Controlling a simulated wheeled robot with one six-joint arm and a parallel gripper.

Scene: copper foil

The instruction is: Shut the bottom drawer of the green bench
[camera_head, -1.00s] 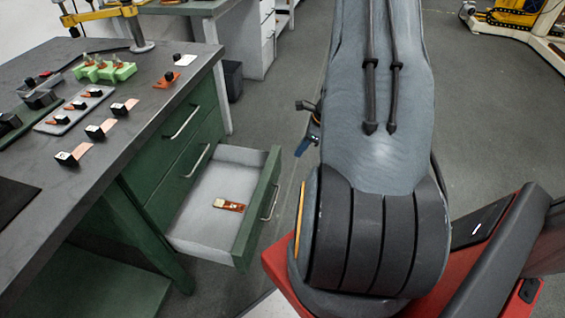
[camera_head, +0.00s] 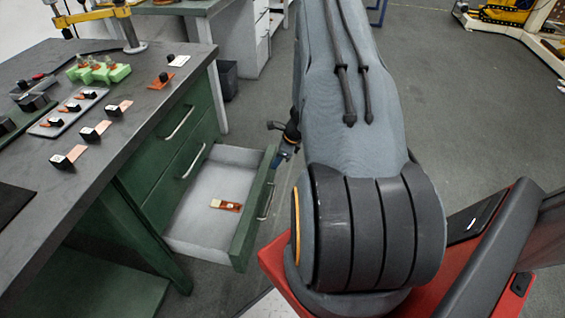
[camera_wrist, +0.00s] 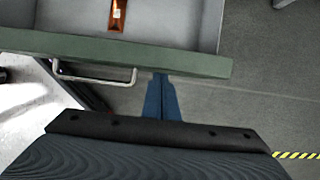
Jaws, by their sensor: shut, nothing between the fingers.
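The green bench (camera_head: 128,150) stands at the left with drawers in its side. Its bottom drawer (camera_head: 240,238) is pulled out and open, with a green front, a metal handle and a pale inside. A small copper-coloured piece (camera_head: 227,205) lies in it; it also shows in the wrist view (camera_wrist: 117,15). My gripper (camera_wrist: 160,80) is shut and empty, its blue fingers close to the drawer front (camera_wrist: 200,62), right of the handle (camera_wrist: 95,76). I cannot tell whether they touch. In the head view my arm partly hides the gripper, beside the drawer's far end.
The bench top holds a green block (camera_head: 100,73), a grey tray (camera_head: 68,112) and several small copper-and-black pieces. The upper drawers look shut. A dark bin (camera_head: 227,80) stands behind the bench. Grey floor is open at the right.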

